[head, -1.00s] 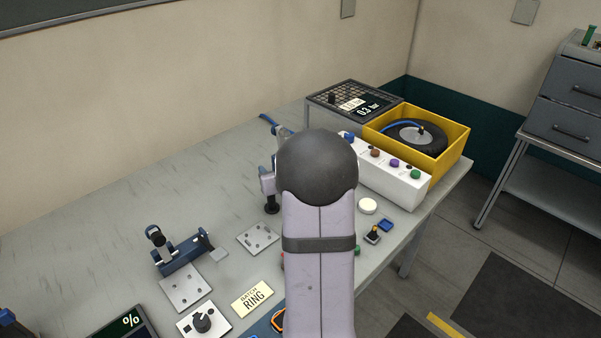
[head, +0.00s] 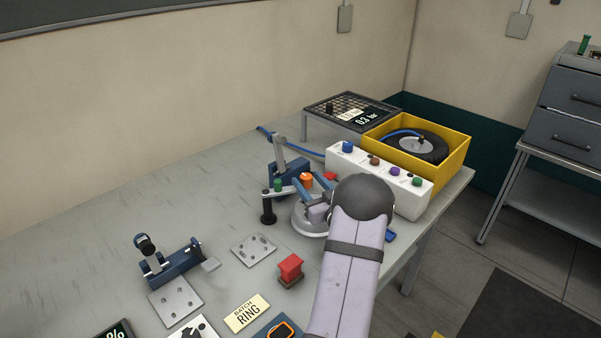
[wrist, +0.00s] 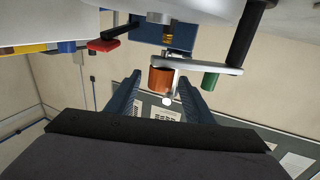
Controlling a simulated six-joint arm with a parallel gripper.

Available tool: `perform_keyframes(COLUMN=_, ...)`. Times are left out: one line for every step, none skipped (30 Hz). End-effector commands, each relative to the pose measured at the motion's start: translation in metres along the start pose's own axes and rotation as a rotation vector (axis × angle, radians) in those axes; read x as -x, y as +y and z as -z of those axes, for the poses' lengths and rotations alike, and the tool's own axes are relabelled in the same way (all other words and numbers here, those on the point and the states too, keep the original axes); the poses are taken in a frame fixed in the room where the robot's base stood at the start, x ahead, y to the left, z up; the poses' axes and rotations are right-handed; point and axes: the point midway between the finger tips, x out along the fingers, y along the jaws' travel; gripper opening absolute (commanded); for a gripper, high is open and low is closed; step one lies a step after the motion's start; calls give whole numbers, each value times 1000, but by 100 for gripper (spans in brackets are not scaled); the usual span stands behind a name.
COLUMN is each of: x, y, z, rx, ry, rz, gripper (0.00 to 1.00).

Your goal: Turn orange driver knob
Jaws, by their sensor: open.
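The orange driver knob (head: 306,180) sits on the clamp fixture, and it also shows in the wrist view (wrist: 160,80). My gripper (wrist: 158,77) is open, with one dark blue finger on each side of the knob. In the wrist view the knob appears between the fingertips; I cannot tell whether either finger touches it. In the head view my arm comes from the front right, and the gripper is partly hidden behind its grey joint. A pale bar beside the knob carries a green knob (head: 278,185) and a black handle (head: 267,207).
A red lever (wrist: 104,44) lies close to the left of the gripper in the wrist view. A white button box (head: 347,163) and yellow crate (head: 465,150) stand behind right. A red block (head: 290,266) stands in front. The bench's left rear is clear.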

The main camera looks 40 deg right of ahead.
Motion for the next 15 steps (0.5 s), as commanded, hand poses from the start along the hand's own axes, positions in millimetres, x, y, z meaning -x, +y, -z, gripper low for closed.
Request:
perform_keyframes(x=-7, y=-2, z=2, rx=0, ry=-1, rz=4, gripper=48)
perform_keyframes(x=-11, y=-2, z=2, rx=0, ry=-1, rz=3, gripper=48)
perform_keyframes(x=-16, y=-1, z=2, rx=0, ry=-1, rz=2, gripper=48)
perform_keyframes(x=-20, y=-1, z=1, rx=0, ry=-1, rz=2, gripper=48)
perform_keyframes(x=-24, y=-1, z=2, rx=0, ry=0, rz=3, gripper=48)
perform_keyframes(x=-29, y=-2, z=2, rx=0, ry=-1, rz=3, gripper=48)
perform_keyframes(x=-33, y=-2, z=1, rx=0, ry=-2, rz=3, gripper=48)
perform_keyframes(x=-36, y=-2, z=1, rx=-1, ry=-2, rz=2, gripper=48)
perform_keyframes(x=-40, y=-1, z=1, rx=-1, ry=-1, rz=2, gripper=48)
perform_keyframes(x=-43, y=-1, z=1, rx=-1, ry=-1, rz=2, gripper=48)
perform_keyframes(x=-46, y=-1, z=1, rx=-1, ry=-1, rz=2, gripper=48)
perform_keyframes(x=-48, y=-1, z=1, rx=-1, ry=-1, rz=1, gripper=48)
perform_keyframes(x=-50, y=-1, z=1, rx=-1, ry=-1, rz=1, gripper=48)
perform_keyframes(x=-52, y=-1, z=1, rx=-1, ry=-1, rz=0, gripper=48)
perform_keyframes(x=-54, y=-1, z=0, rx=-1, ry=-2, rz=0, gripper=48)
